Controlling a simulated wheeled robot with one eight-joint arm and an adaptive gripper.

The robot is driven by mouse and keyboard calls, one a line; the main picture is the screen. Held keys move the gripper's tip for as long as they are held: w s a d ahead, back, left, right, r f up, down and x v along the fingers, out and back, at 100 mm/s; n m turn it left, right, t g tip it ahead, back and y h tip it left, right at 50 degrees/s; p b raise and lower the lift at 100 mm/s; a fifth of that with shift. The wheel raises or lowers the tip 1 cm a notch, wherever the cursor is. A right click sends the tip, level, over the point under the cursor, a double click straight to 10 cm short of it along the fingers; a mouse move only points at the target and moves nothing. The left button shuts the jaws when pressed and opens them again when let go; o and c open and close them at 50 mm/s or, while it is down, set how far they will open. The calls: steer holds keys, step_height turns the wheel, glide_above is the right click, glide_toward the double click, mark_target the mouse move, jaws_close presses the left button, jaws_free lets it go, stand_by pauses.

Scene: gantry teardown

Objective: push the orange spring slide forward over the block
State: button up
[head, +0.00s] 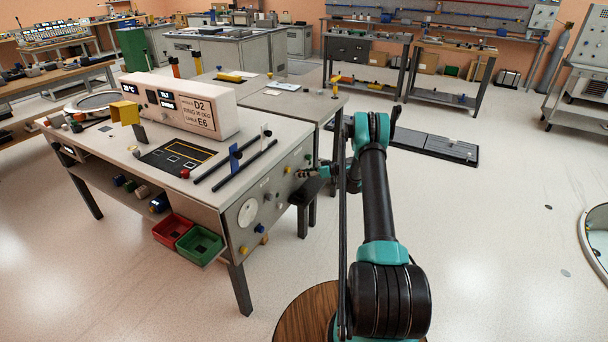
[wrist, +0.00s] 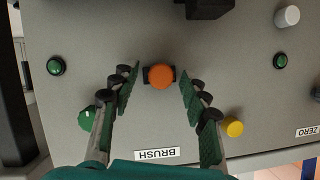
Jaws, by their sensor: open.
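The orange spring slide (wrist: 161,77) is a round orange knob in the upper middle of the wrist view. It sits in front of a small black block (wrist: 147,75) on a grey panel, with the block's edges showing on both sides. My gripper (wrist: 159,71) is open, one finger to the left of the orange knob and one to the right, with gaps on both sides. In the head view my gripper (head: 312,172) is at the right end panel of the workbench (head: 215,188). I cannot make out the orange slide clearly there.
Open floor (head: 480,230) lies right of the bench.

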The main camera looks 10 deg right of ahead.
mark_target(290, 181)
jaws_close()
stand_by(0.3)
steer(key=s+a, duration=0.2)
steer(key=s, duration=0.1)
steer(key=s+a, duration=0.1)
steer(key=s, duration=0.1)
steer(key=shift+s+a, duration=0.15)
steer(key=shift+a, duration=0.15)
jaws_free()
steer(key=shift+a, duration=0.1)
